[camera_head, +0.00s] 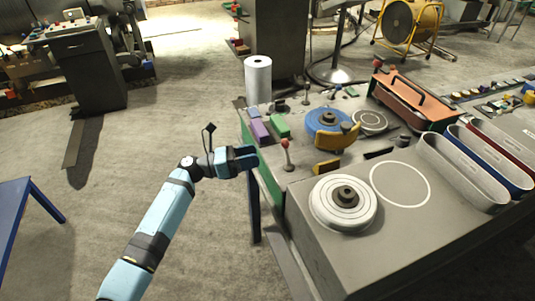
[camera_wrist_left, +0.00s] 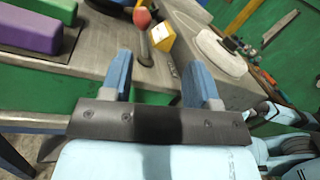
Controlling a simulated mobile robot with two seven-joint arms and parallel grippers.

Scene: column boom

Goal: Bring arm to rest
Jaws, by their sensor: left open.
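My left arm comes in from the lower left in the head view, and its gripper (camera_head: 245,158) hangs just off the left edge of the workbench (camera_head: 345,245). In the left wrist view the two blue fingers of this gripper (camera_wrist_left: 160,82) stand apart with nothing between them. Beyond the fingertips are a lever with a red-orange knob (camera_wrist_left: 142,18) and a yellow block (camera_wrist_left: 162,36). The same red-knobbed lever (camera_head: 287,157) stands on the bench to the right of the gripper in the head view. My right gripper is not seen.
A white round disc (camera_head: 343,203) lies on the near bench, with a blue disc (camera_head: 328,121) behind it. Purple (camera_head: 259,130) and green (camera_head: 279,125) blocks lie near the bench's left edge. A blue table (camera_head: 14,205) stands at far left. Open floor lies left of the arm.

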